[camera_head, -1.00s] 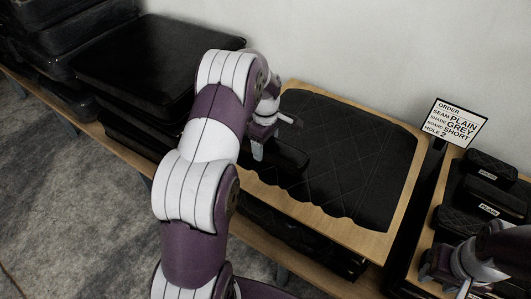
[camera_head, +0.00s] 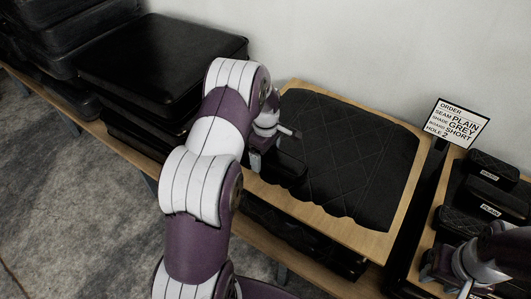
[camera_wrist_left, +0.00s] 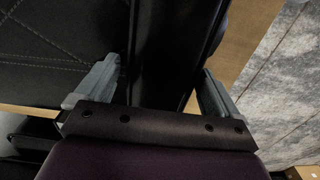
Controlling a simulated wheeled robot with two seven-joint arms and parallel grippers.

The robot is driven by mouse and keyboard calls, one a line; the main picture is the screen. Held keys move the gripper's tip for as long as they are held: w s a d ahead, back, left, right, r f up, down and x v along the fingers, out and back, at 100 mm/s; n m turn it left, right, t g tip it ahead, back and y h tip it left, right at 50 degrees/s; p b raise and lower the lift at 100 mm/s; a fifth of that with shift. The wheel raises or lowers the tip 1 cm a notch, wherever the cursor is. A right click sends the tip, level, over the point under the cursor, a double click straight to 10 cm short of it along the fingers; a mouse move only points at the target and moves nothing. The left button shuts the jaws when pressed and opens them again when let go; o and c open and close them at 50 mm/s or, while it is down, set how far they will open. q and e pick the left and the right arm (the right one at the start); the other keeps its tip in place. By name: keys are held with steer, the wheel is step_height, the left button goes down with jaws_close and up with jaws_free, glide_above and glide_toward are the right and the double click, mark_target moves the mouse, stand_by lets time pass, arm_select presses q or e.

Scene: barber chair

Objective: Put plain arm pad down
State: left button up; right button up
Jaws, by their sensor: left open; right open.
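A smooth black arm pad (camera_head: 288,168) lies at the near left edge of the wooden board, against the black quilted cushion (camera_head: 350,150). In the left wrist view a smooth black pad (camera_wrist_left: 165,50) lies between my two fingers, with the stitched cushion (camera_wrist_left: 50,45) to its left. My left gripper (camera_head: 270,148) is open at the pad; I cannot tell whether a finger touches it. My right gripper (camera_head: 455,285) is open at the lower right, partly hidden by its own wrist, beside a rack of black pads. One pad there has a PLAIN label (camera_head: 490,210).
An order sign (camera_head: 456,123) reads seam plain, shade grey, board short, hole 2. The wooden board (camera_head: 395,235) has a bare rim around the cushion. Stacked black cushions (camera_head: 160,60) stand at the back left. The wall is behind.

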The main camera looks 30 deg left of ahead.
arm_select(q)
step_height(320, 180, up, 12)
steer(key=s+d+m, duration=0.6)
steer(key=s+m, duration=0.2)
steer(key=s, duration=0.2)
steer(key=s+d+r+m+t, duration=0.1)
steer(key=s+d+m, duration=0.5)
steer(key=s+m, duration=0.3)
steer(key=shift+s+d, duration=0.4)
steer(key=shift+s, duration=0.05)
